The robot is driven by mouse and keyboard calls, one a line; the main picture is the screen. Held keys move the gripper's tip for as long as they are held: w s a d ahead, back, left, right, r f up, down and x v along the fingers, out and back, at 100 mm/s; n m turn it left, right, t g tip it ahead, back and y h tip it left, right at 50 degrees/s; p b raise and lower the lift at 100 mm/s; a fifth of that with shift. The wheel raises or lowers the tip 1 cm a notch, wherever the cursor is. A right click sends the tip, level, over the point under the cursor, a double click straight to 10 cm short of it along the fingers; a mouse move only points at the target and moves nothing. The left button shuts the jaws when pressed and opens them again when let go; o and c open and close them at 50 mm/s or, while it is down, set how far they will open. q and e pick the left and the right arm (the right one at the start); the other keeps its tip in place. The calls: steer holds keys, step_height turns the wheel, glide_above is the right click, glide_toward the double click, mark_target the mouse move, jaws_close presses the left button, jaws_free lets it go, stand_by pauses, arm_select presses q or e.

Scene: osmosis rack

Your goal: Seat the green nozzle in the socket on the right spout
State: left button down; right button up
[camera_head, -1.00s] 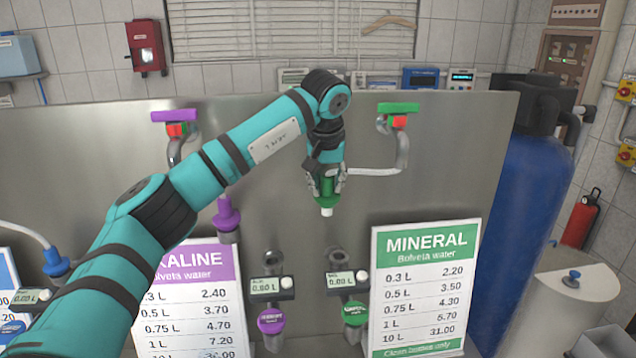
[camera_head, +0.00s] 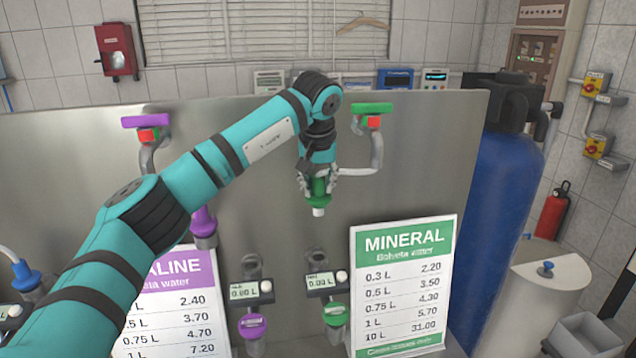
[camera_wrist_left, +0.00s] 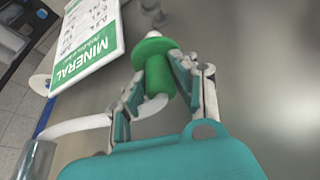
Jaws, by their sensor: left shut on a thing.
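The green nozzle (camera_head: 318,187) has a round flange and a white tip that points down. My left gripper (camera_head: 318,180) is shut on it and holds it upright in the air. In the left wrist view the nozzle (camera_wrist_left: 157,78) sits between the two fingers (camera_wrist_left: 160,85). The right spout (camera_head: 325,283), with a small display and a green badge, is on the steel panel below. Its grey socket (camera_head: 317,256) appears under the nozzle, with a clear gap between them. Depth alignment is hard to tell. My right gripper is not in view.
A pale hose (camera_head: 352,172) runs from the bent pipe under the green valve (camera_head: 372,108) towards the gripper. The MINERAL sign (camera_head: 403,285) stands right of the spout. The left spout (camera_head: 250,290) and a purple nozzle (camera_head: 203,221) are to the left.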

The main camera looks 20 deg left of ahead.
arm_select(q)
steer(key=shift+f, duration=0.1)
step_height(320, 180, down, 10)
steer(key=b, duration=0.4)
steer(key=shift+f+b, duration=0.2)
steer(key=shift+b, duration=0.1)
stand_by(1.5)
steer(key=shift+f, duration=0.3)
stand_by(0.5)
stand_by(0.4)
steer(key=shift+f+b, duration=0.5)
steer(key=shift+f, duration=0.6)
steer(key=shift+f, duration=0.1)
steer(key=shift+f, duration=0.35)
